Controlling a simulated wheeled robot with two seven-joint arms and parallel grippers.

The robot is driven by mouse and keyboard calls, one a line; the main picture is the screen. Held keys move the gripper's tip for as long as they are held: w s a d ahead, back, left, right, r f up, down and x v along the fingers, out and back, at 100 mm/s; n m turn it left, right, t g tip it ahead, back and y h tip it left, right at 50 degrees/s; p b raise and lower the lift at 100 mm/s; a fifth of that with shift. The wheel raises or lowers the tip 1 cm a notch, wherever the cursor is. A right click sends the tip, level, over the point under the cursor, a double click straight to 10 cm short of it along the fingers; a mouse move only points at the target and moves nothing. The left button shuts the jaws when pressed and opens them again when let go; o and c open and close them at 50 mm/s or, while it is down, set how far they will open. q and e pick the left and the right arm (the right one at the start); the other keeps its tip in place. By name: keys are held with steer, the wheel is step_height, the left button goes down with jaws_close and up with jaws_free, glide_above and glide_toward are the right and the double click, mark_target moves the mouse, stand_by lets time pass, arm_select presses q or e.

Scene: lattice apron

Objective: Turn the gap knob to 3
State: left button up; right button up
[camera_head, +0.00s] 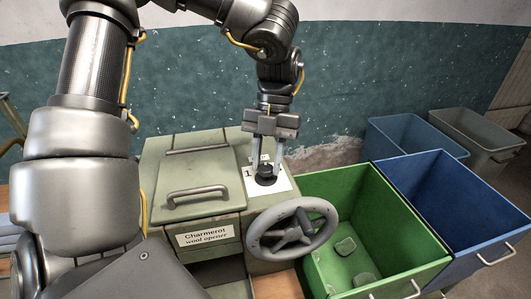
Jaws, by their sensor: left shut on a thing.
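The gap knob (265,180) is a small black knob on a white dial plate (282,184) on top of the green machine labelled "Charmerot wool opener" (207,235). A "1" shows at the left of the plate; the other marks are hidden or too small to read. My left gripper (266,169) points down over the plate, shut on the knob with its fingers at the knob's sides. The knob's pointer direction cannot be made out. My right gripper is not in view.
A grey handwheel (292,229) sticks out at the machine's front right. A lid with a handle (198,191) is left of the plate. A green bin (411,251) with pale lumps and a blue bin (475,215) stand to the right. Two more bins stand behind.

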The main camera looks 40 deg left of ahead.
arm_select(q)
steer(key=m+p, duration=0.1)
steer(key=m, duration=0.1)
steer(key=m+y+p, duration=0.1)
steer(key=shift+d+r+m+p, duration=0.15)
steer(key=shift+m+p, duration=0.25)
steer(key=shift+d+m+y+p, duration=0.1)
steer(key=shift+m+y+p, duration=0.8)
steer(key=shift+m, duration=0.8)
steer(key=o, duration=0.9)
steer(key=shift+o, duration=0.2)
